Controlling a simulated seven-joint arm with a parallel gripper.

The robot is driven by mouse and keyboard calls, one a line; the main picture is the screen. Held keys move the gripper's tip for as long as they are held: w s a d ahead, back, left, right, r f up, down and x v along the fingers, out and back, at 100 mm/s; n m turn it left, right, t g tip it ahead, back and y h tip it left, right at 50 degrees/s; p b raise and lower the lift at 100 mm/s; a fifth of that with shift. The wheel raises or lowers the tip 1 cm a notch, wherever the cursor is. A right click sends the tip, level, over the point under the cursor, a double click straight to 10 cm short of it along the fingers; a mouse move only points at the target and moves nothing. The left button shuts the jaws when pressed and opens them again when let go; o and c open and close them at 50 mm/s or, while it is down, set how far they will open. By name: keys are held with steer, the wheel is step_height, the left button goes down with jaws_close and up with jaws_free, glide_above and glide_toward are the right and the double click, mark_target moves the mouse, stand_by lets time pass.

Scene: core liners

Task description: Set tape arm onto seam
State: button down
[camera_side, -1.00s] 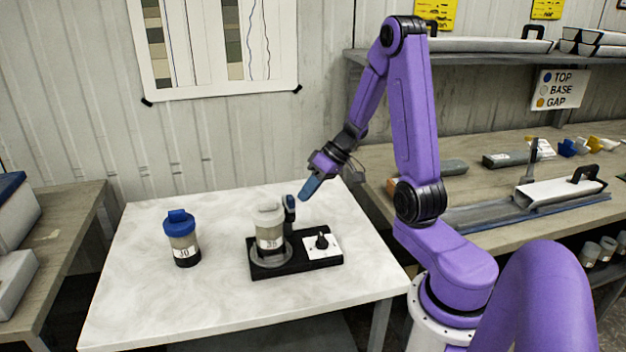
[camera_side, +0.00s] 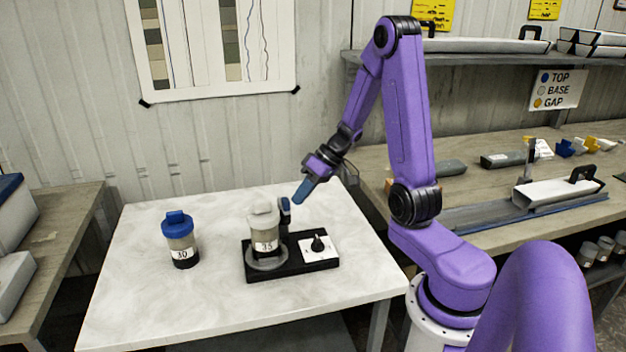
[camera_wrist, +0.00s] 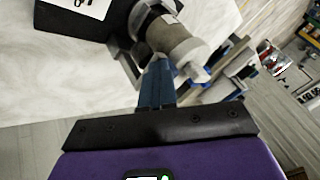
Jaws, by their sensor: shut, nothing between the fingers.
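A jar with a whitish lid, labelled 35 (camera_side: 264,236), stands upright on a round grey platform on a black base (camera_side: 319,265). A short dark upright arm (camera_side: 284,213), apparently the tape arm, stands behind the jar's right side. My gripper (camera_side: 300,196) is shut and empty, its blue fingers pointing down left, just right of the arm's top; I cannot tell whether they touch. In the wrist view, the fingers (camera_wrist: 155,85) reach toward the jar (camera_wrist: 170,38) and partly hide what lies beyond. The seam cannot be made out.
A blue-lidded jar labelled 30 (camera_side: 181,243) stands on the white table (camera_side: 135,300) to the left. The table's left and front are clear. A bench (camera_side: 460,180) stands at the right.

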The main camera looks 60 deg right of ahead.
steer(key=s+d+r, duration=0.4)
steer(key=s+r, duration=0.4)
steer(key=shift+s, duration=0.25)
steer(key=shift+d, duration=0.1)
stand_by(0.3)
steer(key=s+a+f+n+g+h, duration=0.1)
steer(key=s+a+n+g, duration=0.15)
steer(key=a, duration=0.45)
steer(key=s+a+f+n+g, duration=0.1)
steer(key=a+n+g, duration=0.2)
steer(key=a, duration=0.4)
steer(key=s+a+n+h, duration=0.3)
steer(key=s+a+n, duration=0.4)
steer(key=s+a, duration=0.2)
steer(key=shift+s+a+r+h, duration=0.2)
steer(key=shift+s+h, duration=0.2)
steer(key=shift+s, duration=0.8)
steer(key=shift+t, duration=0.25)
